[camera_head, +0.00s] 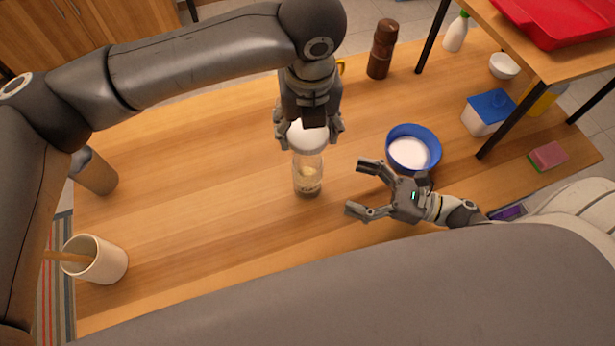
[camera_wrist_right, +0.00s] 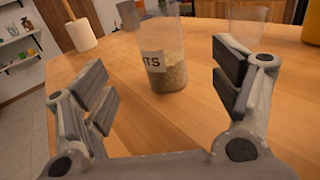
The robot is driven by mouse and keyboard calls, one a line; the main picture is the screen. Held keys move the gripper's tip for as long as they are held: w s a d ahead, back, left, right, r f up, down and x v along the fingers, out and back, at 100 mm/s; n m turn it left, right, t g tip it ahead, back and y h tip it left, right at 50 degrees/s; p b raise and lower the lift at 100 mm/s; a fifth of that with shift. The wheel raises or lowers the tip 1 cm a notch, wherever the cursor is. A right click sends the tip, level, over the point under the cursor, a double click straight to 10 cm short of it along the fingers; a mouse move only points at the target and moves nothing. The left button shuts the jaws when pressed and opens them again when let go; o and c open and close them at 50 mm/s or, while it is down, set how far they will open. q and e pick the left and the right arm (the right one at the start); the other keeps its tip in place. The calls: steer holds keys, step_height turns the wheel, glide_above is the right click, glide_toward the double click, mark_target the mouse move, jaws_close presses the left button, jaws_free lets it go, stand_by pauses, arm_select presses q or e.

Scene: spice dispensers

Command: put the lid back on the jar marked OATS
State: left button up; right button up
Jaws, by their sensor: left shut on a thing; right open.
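The clear jar (camera_head: 308,172) stands upright on the wooden table with pale brown contents low inside. In the right wrist view the jar (camera_wrist_right: 162,45) bears a white label ending in "TS"; its top is cut off. My left gripper (camera_head: 308,130) is shut on the white lid (camera_head: 307,139), directly above the jar's mouth. I cannot tell whether the lid touches the rim. My right gripper (camera_head: 358,188) is open and empty, to the right of the jar and apart from it. Its fingers (camera_wrist_right: 165,85) show on either side of the jar in the wrist view.
A blue bowl (camera_head: 391,136) with white contents is close behind my right gripper. A brown mill (camera_head: 382,50) stands at the back. A blue-lidded container (camera_head: 487,112) is by the raised shelf's leg at right.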

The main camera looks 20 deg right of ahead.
mark_target(309, 172)
steer(key=x, duration=1.1)
steer(key=shift+c, duration=0.3)
steer(key=c, duration=1.5)
arm_select(q)
steer(key=shift+f, duration=2.5)
